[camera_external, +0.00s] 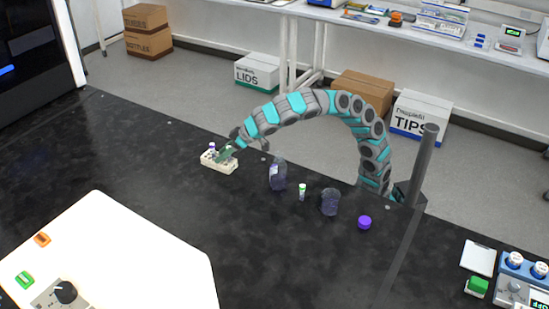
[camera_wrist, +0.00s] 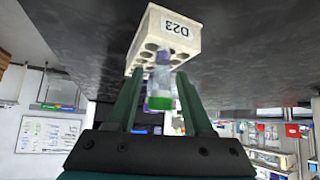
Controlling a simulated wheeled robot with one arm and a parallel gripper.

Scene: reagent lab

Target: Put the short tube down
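A short tube with a green cap (camera_wrist: 160,102) is between the two fingers of my gripper (camera_wrist: 160,78) in the wrist view. Its clear body runs toward a cream rack (camera_wrist: 151,26) labelled D23. In the external view my gripper (camera_external: 228,153) is low over the right part of this rack (camera_external: 213,164) and hides part of it. I cannot tell whether the fingers press on the tube, nor whether its lower end is in a hole. A purple-capped tube (camera_external: 211,147) stands in the rack's left part.
To the right on the black bench stand a clear bottle (camera_external: 278,175), another green-capped tube (camera_external: 302,192), a dark jar (camera_external: 330,202) and a purple lid (camera_external: 364,222). A white panel (camera_external: 130,250) lies at the front left. The bench between is bare.

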